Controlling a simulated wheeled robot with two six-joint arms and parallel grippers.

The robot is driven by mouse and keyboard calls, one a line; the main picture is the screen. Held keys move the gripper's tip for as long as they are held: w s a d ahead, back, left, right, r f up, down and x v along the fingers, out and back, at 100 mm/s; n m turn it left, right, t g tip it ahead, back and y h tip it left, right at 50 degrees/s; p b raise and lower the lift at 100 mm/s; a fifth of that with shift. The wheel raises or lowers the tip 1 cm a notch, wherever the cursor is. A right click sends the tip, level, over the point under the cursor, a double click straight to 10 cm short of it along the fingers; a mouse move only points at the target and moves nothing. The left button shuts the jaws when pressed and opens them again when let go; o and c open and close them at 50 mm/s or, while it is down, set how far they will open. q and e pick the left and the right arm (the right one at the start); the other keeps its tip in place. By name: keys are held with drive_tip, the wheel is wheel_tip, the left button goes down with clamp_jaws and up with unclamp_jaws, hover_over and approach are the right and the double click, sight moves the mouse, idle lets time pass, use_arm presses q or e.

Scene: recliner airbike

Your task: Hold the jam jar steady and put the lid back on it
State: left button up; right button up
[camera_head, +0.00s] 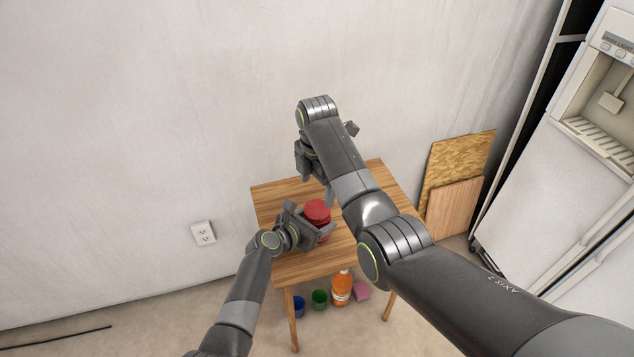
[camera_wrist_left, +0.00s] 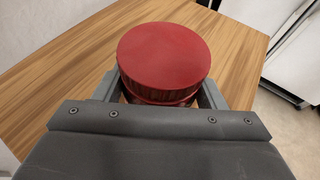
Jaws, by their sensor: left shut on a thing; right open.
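The jam jar (camera_head: 324,231) stands on the small wooden table, its red lid (camera_head: 317,208) resting on top. In the left wrist view the round lid (camera_wrist_left: 165,52) looks level and covers most of the jar (camera_wrist_left: 160,100); I cannot tell whether it is fastened. My left gripper (camera_head: 316,225) is shut on the jar, with its fingers on either side of it below the lid. My right gripper (camera_head: 321,188) is open beyond the jar, above the table's far part, apart from the lid. My right arm partly hides it.
The wooden table (camera_head: 278,198) has bare top around the jar. Under it stand a blue container (camera_head: 298,307), a green container (camera_head: 319,299), an orange bottle (camera_head: 342,288) and a pink item (camera_head: 362,291). Boards (camera_head: 457,165) lean at the right near a white fridge (camera_head: 560,185). A wall is behind.

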sight(317, 209)
drive_tip(key=shift+r+n, duration=0.3)
drive_tip(key=shift+n, duration=0.3)
drive_tip(key=shift+f, duration=4)
drive_tip(key=c, duration=1)
drive_tip(key=m, duration=0.6)
drive_tip(key=shift+m, duration=0.3)
